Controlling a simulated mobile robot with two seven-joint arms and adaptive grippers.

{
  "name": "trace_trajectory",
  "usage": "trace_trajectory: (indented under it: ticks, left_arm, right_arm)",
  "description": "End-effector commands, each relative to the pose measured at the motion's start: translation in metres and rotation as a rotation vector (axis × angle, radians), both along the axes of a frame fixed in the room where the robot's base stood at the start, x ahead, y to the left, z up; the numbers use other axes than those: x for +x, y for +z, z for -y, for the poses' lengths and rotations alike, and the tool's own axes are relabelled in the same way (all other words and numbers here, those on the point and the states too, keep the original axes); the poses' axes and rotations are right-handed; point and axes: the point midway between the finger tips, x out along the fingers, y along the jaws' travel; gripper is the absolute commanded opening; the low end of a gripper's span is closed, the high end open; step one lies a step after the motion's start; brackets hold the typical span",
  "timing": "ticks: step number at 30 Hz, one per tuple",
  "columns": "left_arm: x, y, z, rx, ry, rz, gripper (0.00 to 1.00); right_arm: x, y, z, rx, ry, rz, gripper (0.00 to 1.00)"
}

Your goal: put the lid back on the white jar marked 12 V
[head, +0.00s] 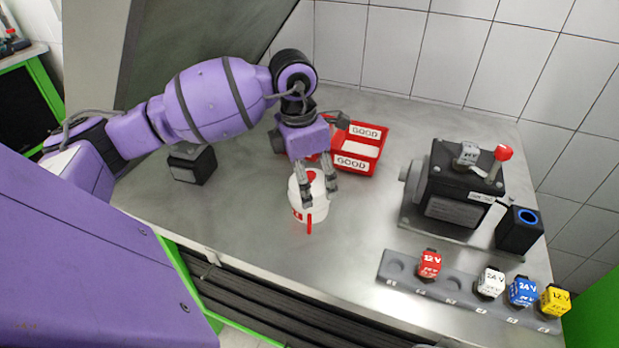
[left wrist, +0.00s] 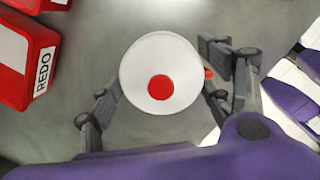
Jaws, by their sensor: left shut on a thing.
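The white jar (head: 314,214) stands on the grey bench, with a red label on its side and a red handle at the front. The label's marking is too small to read. Its white lid with a red knob (head: 311,176) is at the jar's top; I cannot tell whether it is fully seated or just above. In the left wrist view the round white lid (left wrist: 178,57) hides most of the jar. My left gripper (head: 319,192) points down and is shut on the lid, one finger on each side. My right gripper is not in view.
Behind the jar is a red bin (head: 362,168) labelled GOOD; a red REDO bin (left wrist: 22,72) shows in the wrist view. A black box (head: 192,165) sits left. The pump bench (head: 452,190) and block rack (head: 462,297) stand right. Bench between is clear.

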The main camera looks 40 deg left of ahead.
Motion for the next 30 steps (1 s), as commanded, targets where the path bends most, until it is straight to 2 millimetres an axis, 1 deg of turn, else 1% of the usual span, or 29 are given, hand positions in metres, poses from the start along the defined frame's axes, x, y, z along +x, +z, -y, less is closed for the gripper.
trace_trajectory:
  ticks: [12, 13, 17, 18, 26, 27, 30]
  left_arm:
    - [-0.0001, -0.0002, 0.0, 0.0, 0.0, 0.0, 0.56]
    - [-0.0001, -0.0003, 0.0, 0.0, 0.0, 0.0, 0.75]
    - [0.0001, -0.0003, -0.0001, 0.0, 0.0, 0.0, 0.92]
    - [0.0001, -0.0003, -0.0001, 0.0, 0.0, 0.0, 0.94]
    - [0.0, -0.0004, 0.0, 0.0, 0.0, 0.0, 0.94]
    - [0.0, -0.0005, 0.0, 0.0, 0.0, 0.0, 1.0]
    - [0.0, -0.0005, 0.0, 0.0, 0.0, 0.0, 1.0]
  right_arm:
    - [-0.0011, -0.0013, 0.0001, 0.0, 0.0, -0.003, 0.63]
    - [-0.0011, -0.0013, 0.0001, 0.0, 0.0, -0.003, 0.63]
    - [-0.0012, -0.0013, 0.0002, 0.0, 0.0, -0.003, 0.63]
    - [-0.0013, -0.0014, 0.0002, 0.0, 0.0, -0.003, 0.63]
    - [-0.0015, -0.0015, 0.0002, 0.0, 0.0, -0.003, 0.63]
    - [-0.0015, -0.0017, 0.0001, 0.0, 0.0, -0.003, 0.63]
    - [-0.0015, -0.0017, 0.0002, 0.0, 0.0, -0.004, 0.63]
